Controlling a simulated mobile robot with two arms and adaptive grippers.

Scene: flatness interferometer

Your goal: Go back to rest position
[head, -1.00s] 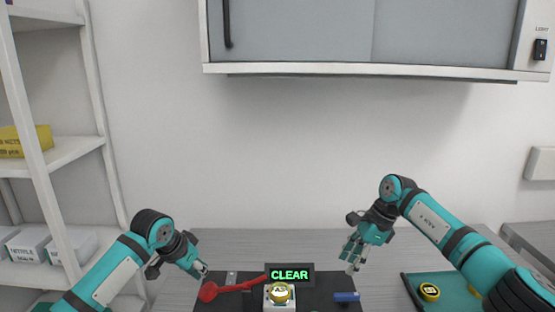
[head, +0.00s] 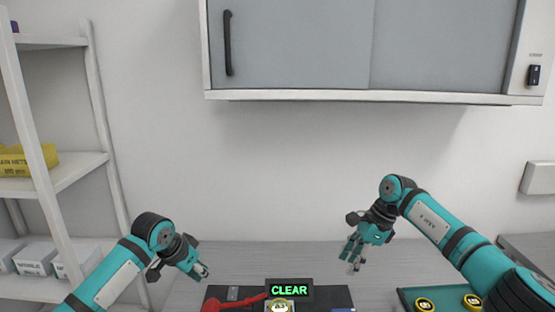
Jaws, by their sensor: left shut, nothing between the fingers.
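My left gripper (head: 203,273) hangs at the lower left, above the left end of the black instrument base (head: 335,296). It is shut and empty. My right gripper (head: 355,266) hangs right of the display, with its fingers pointing down over the bench; nothing shows in it, and its finger gap is too small to judge. A display (head: 289,291) reads CLEAR in green. A red handle (head: 250,301) lies to its left.
A teal tray (head: 405,294) with yellow-and-black round pieces (head: 425,304) is at the lower right, partly behind my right arm. A shelf rack (head: 75,175) stands left. A wall cabinet (head: 290,45) hangs above. The bench (head: 295,256) behind the instrument is clear.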

